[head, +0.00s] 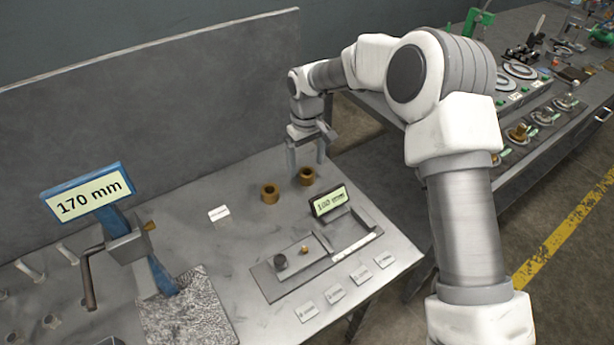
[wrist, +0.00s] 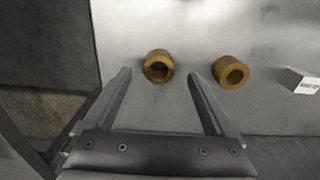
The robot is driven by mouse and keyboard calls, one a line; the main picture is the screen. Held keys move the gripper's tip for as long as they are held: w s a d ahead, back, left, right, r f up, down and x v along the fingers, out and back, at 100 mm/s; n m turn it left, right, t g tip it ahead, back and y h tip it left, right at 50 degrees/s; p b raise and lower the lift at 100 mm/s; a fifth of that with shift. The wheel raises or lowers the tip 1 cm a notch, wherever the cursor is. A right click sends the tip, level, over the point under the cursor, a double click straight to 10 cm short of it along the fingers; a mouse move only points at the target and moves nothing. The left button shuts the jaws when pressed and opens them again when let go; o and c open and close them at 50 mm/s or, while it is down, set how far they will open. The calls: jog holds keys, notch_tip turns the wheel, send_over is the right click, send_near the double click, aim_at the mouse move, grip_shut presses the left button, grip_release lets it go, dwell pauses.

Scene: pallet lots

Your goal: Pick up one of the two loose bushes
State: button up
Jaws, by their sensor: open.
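Two loose brass-coloured bushes stand on the grey bench top, a small gap apart. In the head view the left bush (head: 270,194) is clear of my gripper, and the right bush (head: 306,176) is just below and between the fingertips of my gripper (head: 306,168). In the wrist view one bush (wrist: 158,67) lies ahead between the open fingers of my gripper (wrist: 160,75), nearer the left finger. The other bush (wrist: 231,72) is just outside the right finger. My gripper is open and empty. I cannot tell whether a finger touches a bush.
A fixture plate (head: 290,277) with a 160 mm-like display (head: 329,201) is in front of the bushes. A small white label block (head: 219,214) lies to their left. A 170 mm sign (head: 88,192) stands further left. A grey back panel (head: 150,105) bounds the bench.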

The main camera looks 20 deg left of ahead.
aim_at(307, 172)
notch_tip(307, 172, down, 4)
jog(key=shift+w+d, duration=0.1)
jog(key=shift+r, duration=0.1)
grip_shut()
dwell(0.4)
